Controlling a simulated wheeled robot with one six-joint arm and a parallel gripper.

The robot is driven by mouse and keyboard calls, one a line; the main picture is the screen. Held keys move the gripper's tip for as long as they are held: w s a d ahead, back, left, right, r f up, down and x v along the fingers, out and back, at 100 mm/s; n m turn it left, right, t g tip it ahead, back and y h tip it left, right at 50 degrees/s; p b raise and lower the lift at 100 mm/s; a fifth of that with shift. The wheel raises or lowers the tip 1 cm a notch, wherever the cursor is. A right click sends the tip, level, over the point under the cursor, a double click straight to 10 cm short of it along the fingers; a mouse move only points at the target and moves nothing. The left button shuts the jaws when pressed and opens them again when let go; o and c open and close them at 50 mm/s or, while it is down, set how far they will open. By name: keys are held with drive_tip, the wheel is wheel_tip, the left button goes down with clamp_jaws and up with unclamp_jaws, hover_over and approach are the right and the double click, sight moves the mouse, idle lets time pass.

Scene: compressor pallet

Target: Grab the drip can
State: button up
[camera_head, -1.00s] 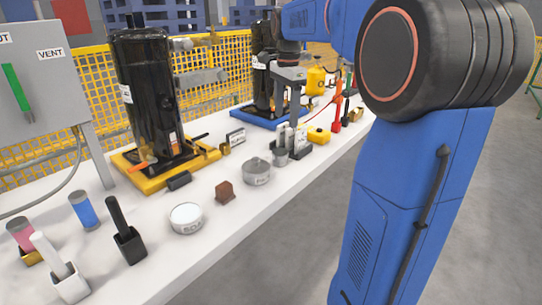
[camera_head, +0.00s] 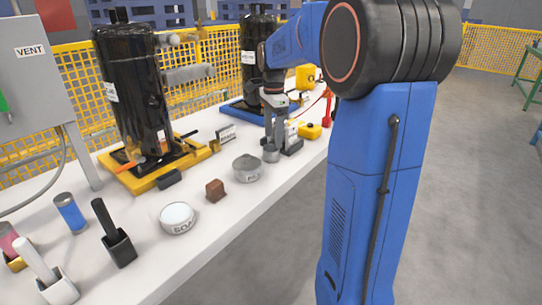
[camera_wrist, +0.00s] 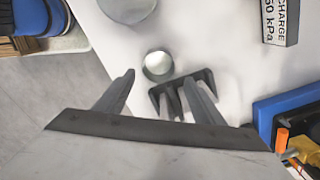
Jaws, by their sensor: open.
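A small round metal can (camera_head: 271,153) stands on the white table below my gripper; it also shows in the wrist view (camera_wrist: 158,66). A wider metal tin (camera_head: 247,169) with a partly legible label stands left of it and is cut off at the top of the wrist view (camera_wrist: 127,8). I cannot tell for certain which is the drip can. My gripper (camera_wrist: 158,78) is open and appears empty, its fingers spread either side of the small can's near side in the wrist view. In the head view its fingertips are hard to make out.
A dark forked holder (camera_wrist: 178,92) stands close beside the small can, by the right finger. A charge sign (camera_wrist: 280,20) and a blue tray edge (camera_wrist: 290,105) lie right. A brown block (camera_head: 215,190) and soap tin (camera_head: 177,218) stand nearer on the table.

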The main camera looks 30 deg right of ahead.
sight(272, 150)
drive_tip(key=f, duration=0.5)
drive_tip(key=shift+s+a, duration=0.2)
drive_tip(key=shift+a, duration=0.15)
drive_tip(key=shift+f, duration=0.65)
drive_tip(key=c, duration=1.2)
